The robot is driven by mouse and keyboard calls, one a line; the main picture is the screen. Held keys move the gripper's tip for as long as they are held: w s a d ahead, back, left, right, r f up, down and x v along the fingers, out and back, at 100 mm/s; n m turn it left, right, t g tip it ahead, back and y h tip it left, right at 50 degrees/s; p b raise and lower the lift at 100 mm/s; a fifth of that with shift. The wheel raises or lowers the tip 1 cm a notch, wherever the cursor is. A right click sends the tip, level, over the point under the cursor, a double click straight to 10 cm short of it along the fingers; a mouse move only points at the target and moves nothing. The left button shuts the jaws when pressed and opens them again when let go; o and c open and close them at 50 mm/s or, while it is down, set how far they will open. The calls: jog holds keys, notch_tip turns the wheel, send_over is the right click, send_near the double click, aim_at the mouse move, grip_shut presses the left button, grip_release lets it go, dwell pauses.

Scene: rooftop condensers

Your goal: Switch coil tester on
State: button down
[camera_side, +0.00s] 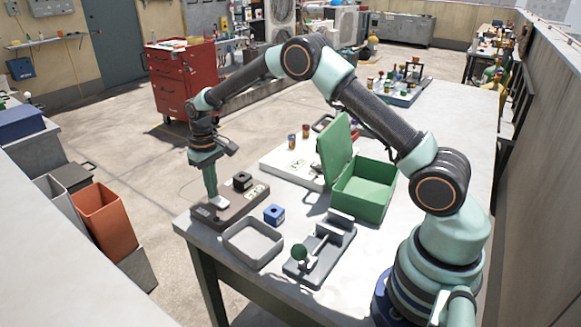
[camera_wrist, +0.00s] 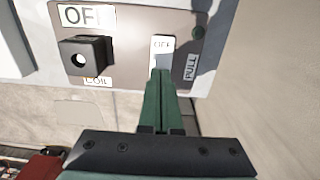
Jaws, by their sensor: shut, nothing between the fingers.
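The coil tester is a flat grey-brown box (camera_side: 236,206) at the left end of the table; its panel (camera_wrist: 125,52) fills the upper wrist view. Contact is unclear. In the side view my gripper (camera_side: 212,194) points down over the tester.
A blue block (camera_side: 274,214) and an empty grey tray (camera_side: 253,244) stand right of the tester. Nearby are a lever fixture with a green ball (camera_side: 300,252) and an open green box (camera_side: 365,190). A pale board with small cans (camera_side: 292,160) lies behind.

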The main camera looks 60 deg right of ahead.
jog(key=shift+f, duration=0.2)
jog(key=shift+r, duration=3.6)
notch_tip(320, 180, up, 8)
jog(key=t, duration=0.1)
send_over(225, 203)
jog(key=s+r+t, duration=0.2)
jog(key=s+r, duration=0.4)
jog(key=s, duration=0.1)
jog(key=s+t, duration=0.2)
jog(key=s, duration=1.1)
jog(key=shift+s+f+t, duration=0.3)
jog(key=shift+s+f, duration=0.05)
